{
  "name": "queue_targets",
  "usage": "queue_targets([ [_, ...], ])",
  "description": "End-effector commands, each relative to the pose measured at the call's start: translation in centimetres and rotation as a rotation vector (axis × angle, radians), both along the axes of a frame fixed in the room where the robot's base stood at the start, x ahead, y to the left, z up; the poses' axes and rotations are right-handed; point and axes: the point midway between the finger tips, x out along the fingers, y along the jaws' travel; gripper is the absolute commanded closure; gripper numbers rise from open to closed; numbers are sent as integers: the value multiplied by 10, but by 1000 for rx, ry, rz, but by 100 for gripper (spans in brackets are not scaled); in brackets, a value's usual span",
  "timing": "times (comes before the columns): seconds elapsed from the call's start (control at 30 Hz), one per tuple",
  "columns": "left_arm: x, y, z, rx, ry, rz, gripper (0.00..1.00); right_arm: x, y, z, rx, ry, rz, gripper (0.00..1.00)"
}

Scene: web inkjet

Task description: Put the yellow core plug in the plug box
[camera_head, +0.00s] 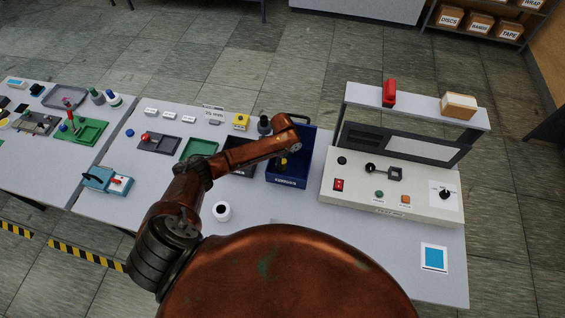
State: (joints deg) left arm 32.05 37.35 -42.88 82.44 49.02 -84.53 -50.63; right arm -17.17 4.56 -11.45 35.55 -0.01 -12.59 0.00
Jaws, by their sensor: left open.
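A deep blue box (301,171) with a white label on its front stands on the table, left of the control panel. It seems to be the plug box; the label is too small to read surely. My left arm reaches over the table from the lower left, and its wrist is above this box. My left gripper (282,166) points down at the box opening and is open, small and partly hidden by the wrist. A small yellow piece (284,161) shows at the gripper, inside the box outline; I cannot tell whether it touches the fingers. My right gripper is out of view.
A white roll (222,211) stands in front. The control panel (390,190) with a raised shelf borders the box on the right.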

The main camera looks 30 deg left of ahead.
Motion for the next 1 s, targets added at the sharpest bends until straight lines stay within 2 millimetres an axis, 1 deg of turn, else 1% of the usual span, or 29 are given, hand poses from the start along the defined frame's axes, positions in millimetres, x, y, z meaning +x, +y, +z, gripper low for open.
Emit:
queue_targets([
  [0.17, 0, 0, 1, 0, 0, 0, 60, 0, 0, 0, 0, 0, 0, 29],
  [0.27, 1, 1, 7, 0, -2, 0, 60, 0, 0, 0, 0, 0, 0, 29],
  [0.37, 1, 0, 20, 0, -3, 0, 60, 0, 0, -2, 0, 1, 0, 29],
  [0.7, 2, 0, 90, 0, -4, 0, 60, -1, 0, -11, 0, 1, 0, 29],
  [0.83, 1, 0, 109, 0, -2, 0, 60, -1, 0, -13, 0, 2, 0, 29],
  [1.0, 0, 0, 121, 0, 0, 1, 60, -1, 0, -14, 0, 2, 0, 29],
])
